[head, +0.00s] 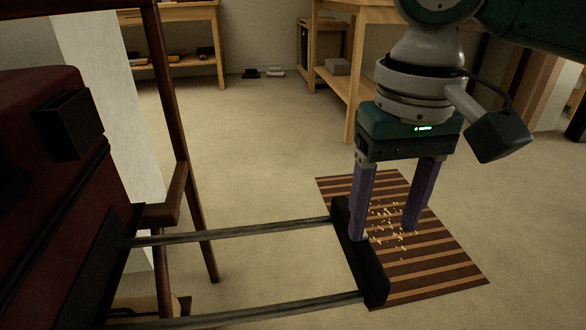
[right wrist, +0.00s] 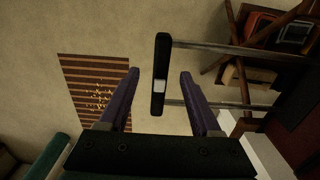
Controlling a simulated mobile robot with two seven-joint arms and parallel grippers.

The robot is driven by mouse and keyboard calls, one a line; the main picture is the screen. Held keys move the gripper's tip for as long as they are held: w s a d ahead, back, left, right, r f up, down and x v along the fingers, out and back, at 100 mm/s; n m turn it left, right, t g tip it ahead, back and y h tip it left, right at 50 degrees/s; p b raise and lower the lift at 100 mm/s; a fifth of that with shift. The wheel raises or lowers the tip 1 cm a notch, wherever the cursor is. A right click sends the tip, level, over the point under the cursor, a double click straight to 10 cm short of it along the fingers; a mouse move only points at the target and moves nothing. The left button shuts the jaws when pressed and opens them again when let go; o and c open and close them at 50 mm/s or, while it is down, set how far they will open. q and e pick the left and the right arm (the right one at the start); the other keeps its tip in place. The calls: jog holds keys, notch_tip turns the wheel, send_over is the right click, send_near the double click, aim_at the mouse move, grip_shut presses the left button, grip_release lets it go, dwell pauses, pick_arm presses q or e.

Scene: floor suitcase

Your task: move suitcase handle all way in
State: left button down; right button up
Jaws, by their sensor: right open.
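The dark red suitcase (head: 40,180) is at the left edge of the head view. Its two grey handle rods (head: 240,234) extend right to a black handle grip (head: 367,262). My right gripper (head: 383,236) points down at the grip, with its purple fingers open and empty. In the head view one finger overlaps the grip and the other is to its right. In the right wrist view the handle grip (right wrist: 160,60) shows between the open fingertips (right wrist: 160,74). I cannot tell whether the tips reach down to its height. My left gripper is not in view.
A brown striped mat (head: 440,262) with yellow crumbs lies on the floor under and right of the grip. A wooden rack (head: 180,140) stands beside the suitcase. Wooden shelves (head: 222,45) are at the back. The floor between is clear.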

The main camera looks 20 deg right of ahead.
aim_at(372, 262)
notch_tip(372, 262, down, 9)
jog(key=b, duration=0.5)
jog(key=shift+a+f, duration=0.15)
jog(key=shift+c, duration=0.3)
grip_shut()
dwell(0.7)
